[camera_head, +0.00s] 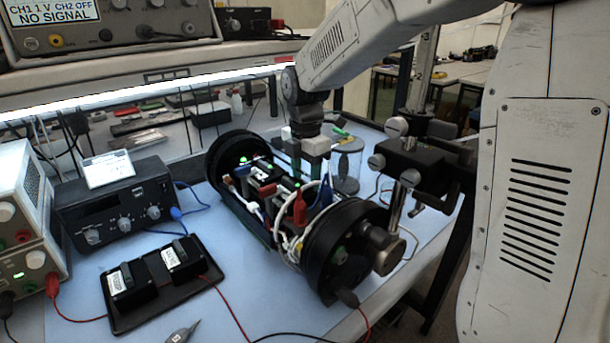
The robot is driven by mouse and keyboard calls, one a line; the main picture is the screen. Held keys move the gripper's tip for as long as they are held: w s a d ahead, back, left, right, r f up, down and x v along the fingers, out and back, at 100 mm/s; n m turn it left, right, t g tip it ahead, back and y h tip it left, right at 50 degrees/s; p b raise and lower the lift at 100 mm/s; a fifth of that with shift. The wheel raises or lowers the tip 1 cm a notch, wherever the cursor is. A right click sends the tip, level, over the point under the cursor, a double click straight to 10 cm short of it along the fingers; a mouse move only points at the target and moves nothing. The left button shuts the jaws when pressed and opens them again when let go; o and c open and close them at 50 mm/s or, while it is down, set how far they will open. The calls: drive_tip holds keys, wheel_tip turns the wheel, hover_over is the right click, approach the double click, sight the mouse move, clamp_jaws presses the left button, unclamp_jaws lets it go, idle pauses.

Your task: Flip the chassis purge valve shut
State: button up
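The chassis (335,245) lies on the blue bench mat, an open frame of electronics and wires between two black end rings. No part is clearly recognisable as the purge valve.
A clear cylinder (347,172) stands behind the chassis. A clamp stand (408,165) is close to its right. A black tray (150,312) with two blocks, a black instrument box (118,212) and red leads lie left. Bare mat (265,310) shows in front.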

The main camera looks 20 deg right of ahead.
drive_tip(key=m, duration=0.4)
drive_tip(key=shift+d+m, duration=0.3)
drive_tip(key=shift+d, duration=0.05)
drive_tip(key=o, duration=1)
drive_tip(key=shift+r, duration=0.1)
wheel_tip(320, 180, up, 8)
drive_tip(key=shift+f, duration=0.2)
